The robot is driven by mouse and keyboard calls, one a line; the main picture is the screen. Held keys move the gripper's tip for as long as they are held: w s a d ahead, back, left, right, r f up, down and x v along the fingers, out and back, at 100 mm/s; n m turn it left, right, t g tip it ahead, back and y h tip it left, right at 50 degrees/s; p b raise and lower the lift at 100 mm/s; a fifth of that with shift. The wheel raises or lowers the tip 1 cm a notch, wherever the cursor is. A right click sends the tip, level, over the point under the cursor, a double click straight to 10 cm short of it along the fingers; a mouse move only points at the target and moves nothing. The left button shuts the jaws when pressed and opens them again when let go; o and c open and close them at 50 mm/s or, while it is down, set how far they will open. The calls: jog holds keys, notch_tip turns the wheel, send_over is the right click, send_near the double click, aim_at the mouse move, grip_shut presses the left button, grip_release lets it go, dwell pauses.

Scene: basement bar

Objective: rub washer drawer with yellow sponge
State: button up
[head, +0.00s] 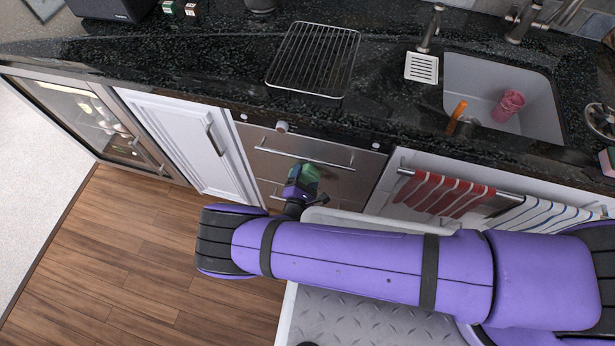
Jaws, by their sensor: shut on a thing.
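The washer drawer (335,160) is a stainless steel front with a long bar handle, below the dark counter. A second steel front with a handle sits under it and is partly hidden by my arm. My gripper (303,176) is in front of the steel fronts, just below the upper bar handle in the picture. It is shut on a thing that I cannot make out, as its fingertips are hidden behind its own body. I cannot tell whether it touches the drawer. No yellow sponge shows anywhere in view.
A wire rack (313,62) lies on the counter. A sink (510,75) at right holds a pink cup (508,106) and an orange object (457,117). Red-striped (440,194) and blue-striped towels hang below. A white cabinet (185,140) stands left; wood floor (130,260) is clear.

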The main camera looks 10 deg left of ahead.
aim_at(338, 174)
jog(key=shift+w+r, duration=0.1)
jog(key=shift+r, duration=0.8)
jog(key=shift+d, duration=2.1)
jog(key=shift+d, duration=1.75)
jog(key=shift+s+d+f, duration=0.1)
jog(key=shift+s+d, duration=0.1)
jog(key=shift+d, duration=0.45)
jog(key=shift+s+d+f, duration=0.1)
jog(key=shift+s+d, duration=0.1)
jog(key=shift+d, duration=0.4)
jog(key=shift+s+d+f, duration=0.15)
jog(key=shift+s+d, duration=0.1)
jog(key=shift+d, duration=0.35)
jog(key=shift+a+r, duration=0.2)
jog(key=shift+a, duration=2.35)
jog(key=shift+w+a+r, duration=0.1)
jog(key=shift+w+a, duration=0.15)
jog(key=shift+a, duration=0.8)
jog(key=shift+w+a, duration=0.2)
jog(key=shift+a, duration=0.85)
jog(key=shift+w+a+r, duration=0.1)
jog(key=shift+w+a, duration=0.15)
jog(key=shift+a, duration=0.8)
